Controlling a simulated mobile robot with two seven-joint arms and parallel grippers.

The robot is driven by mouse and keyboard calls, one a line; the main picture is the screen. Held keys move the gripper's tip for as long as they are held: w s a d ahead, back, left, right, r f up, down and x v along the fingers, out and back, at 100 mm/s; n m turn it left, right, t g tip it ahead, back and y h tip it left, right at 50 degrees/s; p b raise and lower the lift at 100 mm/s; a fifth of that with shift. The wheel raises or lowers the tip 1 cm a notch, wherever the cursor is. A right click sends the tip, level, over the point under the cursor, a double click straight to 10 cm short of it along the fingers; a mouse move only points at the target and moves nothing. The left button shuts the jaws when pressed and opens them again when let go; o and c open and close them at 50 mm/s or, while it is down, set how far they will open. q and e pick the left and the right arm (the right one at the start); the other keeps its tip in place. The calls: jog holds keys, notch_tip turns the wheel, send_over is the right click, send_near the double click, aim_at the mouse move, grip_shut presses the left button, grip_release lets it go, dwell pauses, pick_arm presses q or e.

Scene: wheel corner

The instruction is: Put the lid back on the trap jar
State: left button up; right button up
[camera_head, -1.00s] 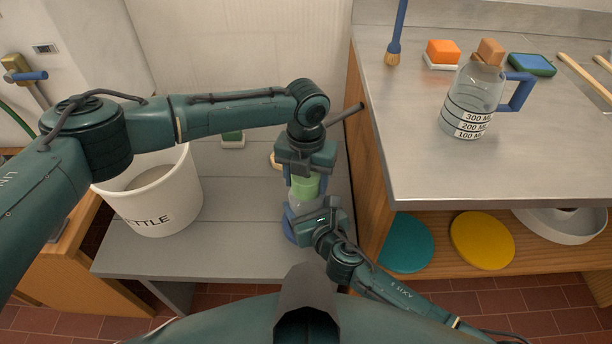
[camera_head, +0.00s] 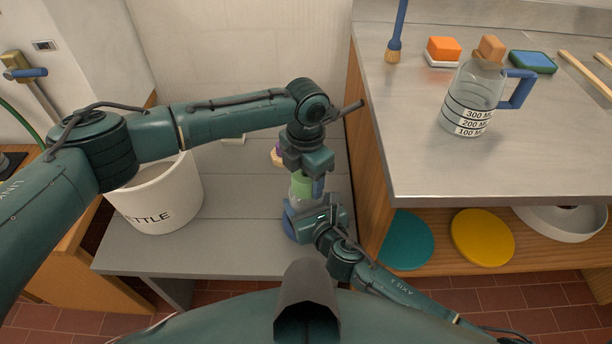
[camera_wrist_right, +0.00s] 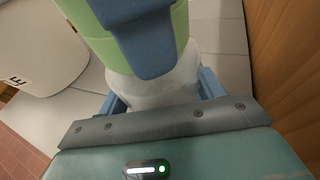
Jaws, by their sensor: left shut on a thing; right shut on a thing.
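The trap jar (camera_head: 295,204) is a pale, see-through vessel on the grey bench, partly hidden by my arms. The green lid (camera_head: 302,184) is at its top, upright. My left gripper (camera_head: 305,188) points down from above and is shut on the lid. My right gripper (camera_head: 298,214) reaches in from the front, low down, and is shut on the jar. In the right wrist view the lid (camera_wrist_right: 185,30) is directly over the whitish jar (camera_wrist_right: 150,90), with a blue left finger in front. My right fingers flank the jar. I cannot tell whether the lid is fully seated.
A white kettle bucket (camera_head: 160,205) stands left on the bench (camera_head: 225,255). A small purple and tan item (camera_head: 278,155) lies behind the jar. A steel counter (camera_head: 420,165) with a measuring jug (camera_head: 470,100) rises close on the right. The bench between bucket and jar is clear.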

pick_arm(q)
jog(key=o, duration=0.9)
jog(key=shift+o, duration=0.2)
jog(key=shift+r, duration=0.1)
jog(key=shift+r, duration=2.15)
jog(key=shift+c, duration=0.6)
